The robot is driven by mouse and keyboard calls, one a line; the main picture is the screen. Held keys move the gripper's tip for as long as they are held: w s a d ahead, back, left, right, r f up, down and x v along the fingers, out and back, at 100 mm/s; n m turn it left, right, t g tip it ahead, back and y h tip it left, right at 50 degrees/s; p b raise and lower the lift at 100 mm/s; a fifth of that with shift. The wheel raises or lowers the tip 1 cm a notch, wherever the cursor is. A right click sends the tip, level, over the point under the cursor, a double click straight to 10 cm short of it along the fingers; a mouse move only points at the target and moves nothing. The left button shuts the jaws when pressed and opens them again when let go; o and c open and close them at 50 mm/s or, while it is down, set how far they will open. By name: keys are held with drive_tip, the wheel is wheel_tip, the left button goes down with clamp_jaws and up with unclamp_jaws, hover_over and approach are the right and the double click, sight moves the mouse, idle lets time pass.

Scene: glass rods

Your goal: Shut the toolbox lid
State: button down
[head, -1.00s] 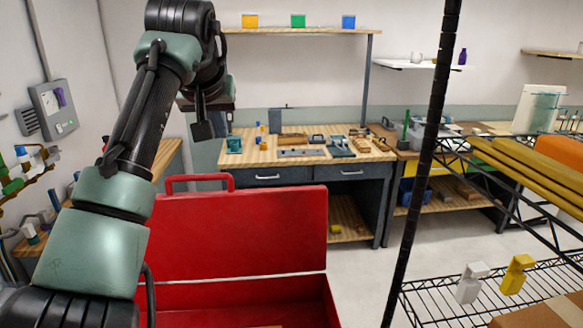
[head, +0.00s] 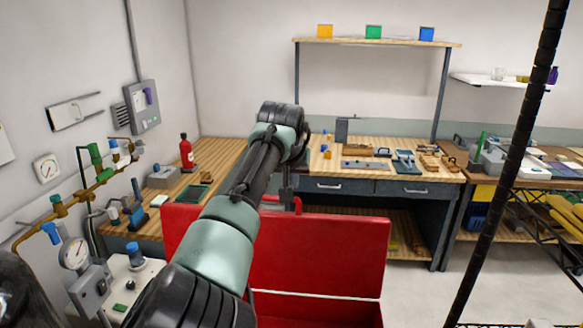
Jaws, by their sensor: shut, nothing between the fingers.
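The red toolbox (head: 330,308) stands open in front of me, and the bottom of the picture cuts off its body. Its red lid (head: 330,255) stands raised at the back, with a red handle (head: 268,204) on its upper edge. My arm reaches across the box and hides the lid's middle left and part of the handle.
A wooden workbench (head: 340,180) with tools and drawers stands behind the box. A side bench with a red bottle (head: 187,152) is at the left, near wall pipes and gauges (head: 75,253). A black rack post (head: 510,165) rises at the right. Floor (head: 415,295) is clear right of the box.

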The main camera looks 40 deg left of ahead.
drive_tip(key=shift+s+d+p, duration=0.5)
drive_tip(key=shift+s+d, duration=0.05)
drive_tip(key=shift+s, duration=0.3)
drive_tip(key=shift+s+d+p, duration=0.5)
drive_tip(key=shift+s, duration=0.35)
drive_tip(key=shift+f, duration=0.2)
